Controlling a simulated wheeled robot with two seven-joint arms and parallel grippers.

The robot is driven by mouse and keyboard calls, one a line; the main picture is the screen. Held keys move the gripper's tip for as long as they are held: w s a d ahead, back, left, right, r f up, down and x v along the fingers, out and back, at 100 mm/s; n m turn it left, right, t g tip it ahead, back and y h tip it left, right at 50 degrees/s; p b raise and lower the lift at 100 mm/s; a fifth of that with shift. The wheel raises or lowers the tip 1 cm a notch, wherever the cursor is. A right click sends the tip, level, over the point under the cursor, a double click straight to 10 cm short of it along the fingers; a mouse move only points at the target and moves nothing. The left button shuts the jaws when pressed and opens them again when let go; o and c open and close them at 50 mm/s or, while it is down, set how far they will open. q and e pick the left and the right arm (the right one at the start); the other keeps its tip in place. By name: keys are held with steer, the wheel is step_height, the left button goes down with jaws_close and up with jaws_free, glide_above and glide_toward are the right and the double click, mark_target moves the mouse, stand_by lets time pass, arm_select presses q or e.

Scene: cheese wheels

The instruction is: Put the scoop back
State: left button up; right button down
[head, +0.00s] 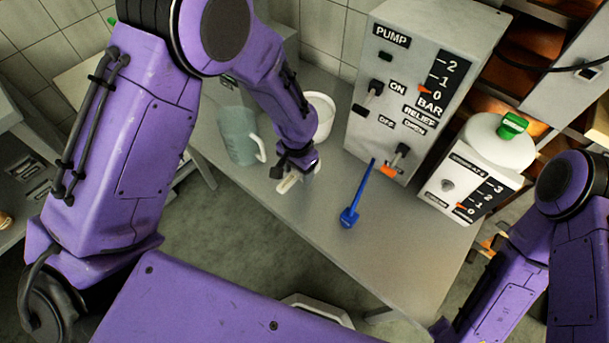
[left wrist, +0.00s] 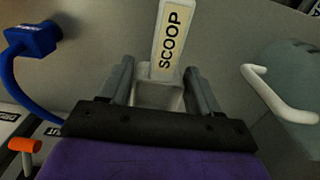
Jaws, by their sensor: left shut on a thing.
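A pale scoop (left wrist: 168,40) with the word SCOOP in dark letters on a cream strip shows in the left wrist view, running up from between my fingers. In the head view a pale strip of it (head: 287,184) shows just under my left gripper (head: 295,168), over the metal table. My left gripper, also in the left wrist view (left wrist: 160,88), is shut on this scoop. A pale, box-like part sits between the fingers, and its lower end is hidden by the gripper body. I cannot tell whether the scoop touches the table. My right gripper is out of view.
A blue long-handled tool (head: 350,215) lies right of my left gripper. A grey-green jug (head: 238,135) and a white bowl (head: 322,110) stand left and behind. The pump box (head: 420,75) and a white canister (head: 497,145) stand at the right. The front table is clear.

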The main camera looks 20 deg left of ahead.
arm_select(q)
steer(key=f, duration=0.1)
steer(key=w+f, duration=0.1)
steer(key=f, duration=0.1)
steer(key=w+d+f, duration=0.1)
steer(key=f, duration=0.1)
steer(key=shift+w+p, duration=0.15)
steer(key=shift+p, duration=0.2)
steer(key=shift+f, duration=0.45)
steer(key=shift+f, duration=0.2)
steer(key=o, duration=1.1)
steer(key=shift+c, duration=0.2)
steer(key=shift+r, duration=0.1)
step_height(320, 180, up, 12)
steer(key=shift+r+b, duration=0.15)
steer(key=shift+b, duration=0.15)
